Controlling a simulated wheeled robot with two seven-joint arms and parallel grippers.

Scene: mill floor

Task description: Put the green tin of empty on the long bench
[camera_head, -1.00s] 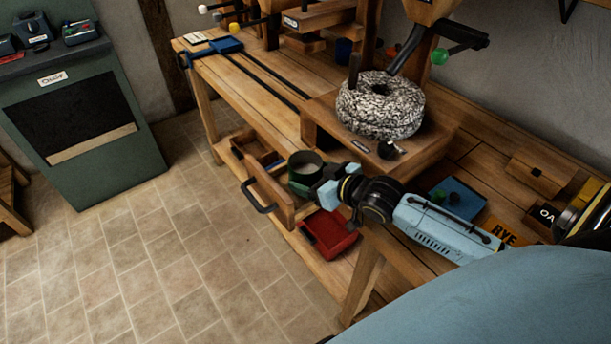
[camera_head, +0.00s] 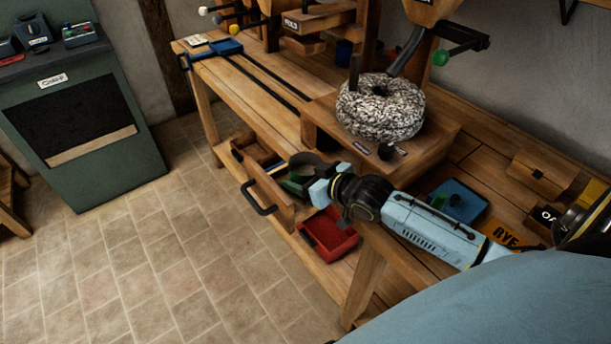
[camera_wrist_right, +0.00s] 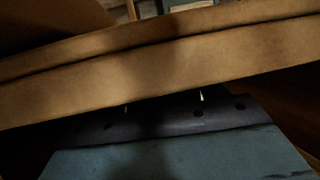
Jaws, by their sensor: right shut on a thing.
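The green tin (camera_head: 294,186), dark and round-rimmed, is at the open wooden drawer (camera_head: 272,203) under the long bench (camera_head: 278,98). My right gripper (camera_head: 315,178) is at the tin's right side and is shut on it; the fingertips are hard to make out. The tin looks tilted and low in the drawer's opening; I cannot tell whether it touches the drawer. In the right wrist view a wooden board (camera_wrist_right: 160,75) crosses close in front and hides the fingers and the tin. My left gripper is not in view.
A red bin (camera_head: 328,236) sits on the lower shelf right of the drawer. A green cabinet (camera_head: 85,130) stands left; the floor between is clear.

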